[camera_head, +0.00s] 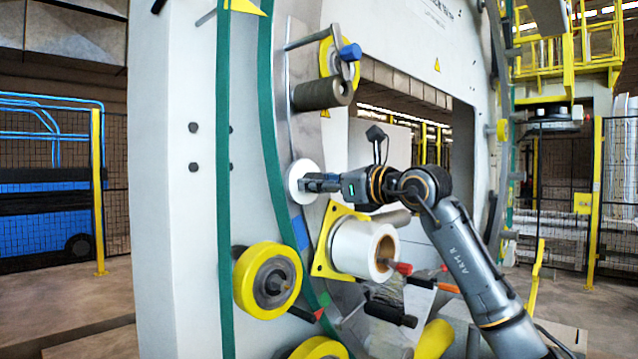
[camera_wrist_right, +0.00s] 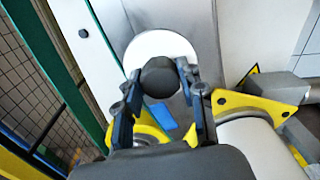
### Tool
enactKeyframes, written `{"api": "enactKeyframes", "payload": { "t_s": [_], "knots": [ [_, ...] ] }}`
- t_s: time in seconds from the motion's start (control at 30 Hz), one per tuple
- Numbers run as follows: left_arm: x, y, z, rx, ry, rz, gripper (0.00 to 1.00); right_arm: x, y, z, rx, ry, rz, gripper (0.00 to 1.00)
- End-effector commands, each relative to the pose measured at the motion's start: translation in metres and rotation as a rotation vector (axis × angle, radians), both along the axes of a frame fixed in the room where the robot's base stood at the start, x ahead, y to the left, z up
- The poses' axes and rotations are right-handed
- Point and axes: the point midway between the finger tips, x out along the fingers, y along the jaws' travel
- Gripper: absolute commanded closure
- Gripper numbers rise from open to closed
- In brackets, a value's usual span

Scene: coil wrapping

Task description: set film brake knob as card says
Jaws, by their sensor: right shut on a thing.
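The film brake knob (camera_wrist_right: 160,78) is dark and round, in front of a white round dial plate (camera_head: 303,172). The plate also shows in the right wrist view (camera_wrist_right: 150,46). My right gripper (camera_head: 308,184) reaches in from the right at the plate. In the right wrist view its two fingers (camera_wrist_right: 160,88) sit on either side of the knob and are shut on it. In the head view the gripper hides the knob. Any marks on the plate are too small to read. The card cannot be made out. My left gripper is not in view.
Below the plate, a white film roll (camera_head: 355,247) sits on a yellow bracket (camera_head: 322,262) with a red-tipped spindle. A yellow wheel (camera_head: 245,281) is at lower left. A dark roller (camera_head: 322,94) juts out above. A blue patch (camera_wrist_right: 164,117) lies just below the plate.

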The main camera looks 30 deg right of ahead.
Motion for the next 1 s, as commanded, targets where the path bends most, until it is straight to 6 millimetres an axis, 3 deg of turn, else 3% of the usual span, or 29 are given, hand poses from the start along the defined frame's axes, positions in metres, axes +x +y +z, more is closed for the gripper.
{"api": "enactKeyframes", "payload": {
  "t_s": [0.13,0.17,0.23,0.27,0.67,1.0],
  "knots": [
    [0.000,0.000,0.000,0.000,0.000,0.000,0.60,0.000,0.000,-0.001,0.002,0.004,0.001,0.93],
    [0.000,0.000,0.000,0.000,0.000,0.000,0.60,0.000,0.000,-0.001,0.002,0.004,0.001,0.55],
    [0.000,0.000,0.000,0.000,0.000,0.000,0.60,0.000,0.000,-0.001,0.001,0.004,0.001,0.41],
    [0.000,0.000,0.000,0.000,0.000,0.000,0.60,0.000,0.000,-0.001,0.001,0.004,0.000,0.39],
    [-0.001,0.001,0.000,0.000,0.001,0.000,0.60,-0.006,-0.003,0.000,0.000,0.000,0.000,0.39],
    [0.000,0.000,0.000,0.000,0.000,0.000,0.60,-0.069,-0.026,-0.001,-0.002,0.002,-0.004,0.39]
  ]
}}
